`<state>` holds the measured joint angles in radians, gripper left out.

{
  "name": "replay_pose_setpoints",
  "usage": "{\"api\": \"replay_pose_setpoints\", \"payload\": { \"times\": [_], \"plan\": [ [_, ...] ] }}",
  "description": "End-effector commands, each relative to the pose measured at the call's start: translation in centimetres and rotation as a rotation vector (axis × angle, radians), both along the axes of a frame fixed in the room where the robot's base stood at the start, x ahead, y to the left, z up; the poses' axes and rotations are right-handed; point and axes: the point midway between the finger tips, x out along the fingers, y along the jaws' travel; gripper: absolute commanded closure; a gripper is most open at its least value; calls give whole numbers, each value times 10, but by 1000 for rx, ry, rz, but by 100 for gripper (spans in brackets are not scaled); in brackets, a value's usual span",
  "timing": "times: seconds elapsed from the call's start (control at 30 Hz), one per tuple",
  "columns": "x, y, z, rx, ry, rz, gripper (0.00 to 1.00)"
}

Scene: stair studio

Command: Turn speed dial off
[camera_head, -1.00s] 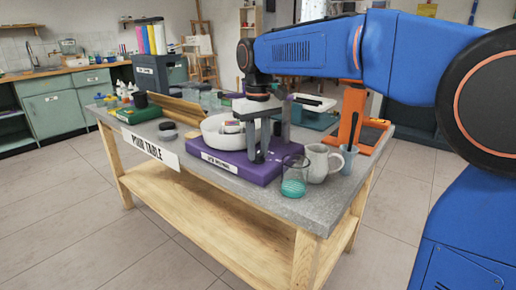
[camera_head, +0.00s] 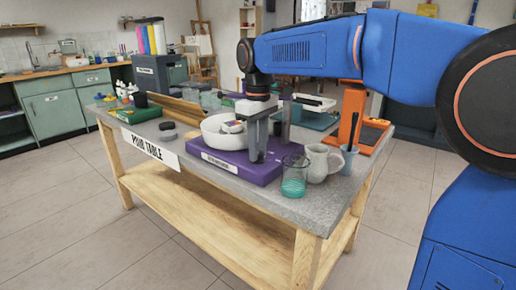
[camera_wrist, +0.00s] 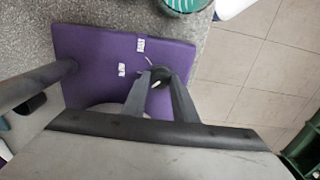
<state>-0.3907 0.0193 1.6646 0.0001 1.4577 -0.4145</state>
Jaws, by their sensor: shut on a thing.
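The purple machine base (camera_head: 240,168) stands on the grey table top, with a white label on its front edge. In the wrist view its purple top (camera_wrist: 95,50) carries small white labels, which seem to read FAST (camera_wrist: 140,45) and SLOW (camera_wrist: 122,70). The speed dial (camera_wrist: 158,74) is a small dark knob with a light mark, mostly hidden between my fingers. My gripper (camera_wrist: 160,76) points down and is shut on the dial. In the head view my gripper (camera_head: 257,158) reaches down to the right part of the base. An off label cannot be made out.
A white bowl (camera_head: 211,130) sits on the base, left of my gripper. A glass beaker of teal liquid (camera_head: 294,180), a pale jug (camera_head: 320,163) and a cup with a dark stick (camera_head: 348,158) stand close on the right. An orange stand (camera_head: 352,115) is behind them.

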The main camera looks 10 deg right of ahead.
Motion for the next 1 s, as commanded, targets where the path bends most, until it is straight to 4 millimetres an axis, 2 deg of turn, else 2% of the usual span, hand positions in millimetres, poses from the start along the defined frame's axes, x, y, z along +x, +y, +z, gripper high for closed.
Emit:
{"api": "replay_pose_setpoints", "payload": {
  "times": [0.1, 0.13, 0.2, 0.5, 0.63, 0.77, 1.0],
  "plan": [
    [0, 0, 0, 0, -1, 0, 97],
    [0, 0, 0, 0, -1, 0, 69],
    [0, 0, 0, -1, -1, 0, 56],
    [0, 0, 1, 0, 0, -1, 56],
    [1, 0, 9, 1, -2, -1, 56],
    [1, 0, 27, 1, -4, -1, 56],
    [1, 0, 75, 1, -4, -1, 56]
  ]
}}
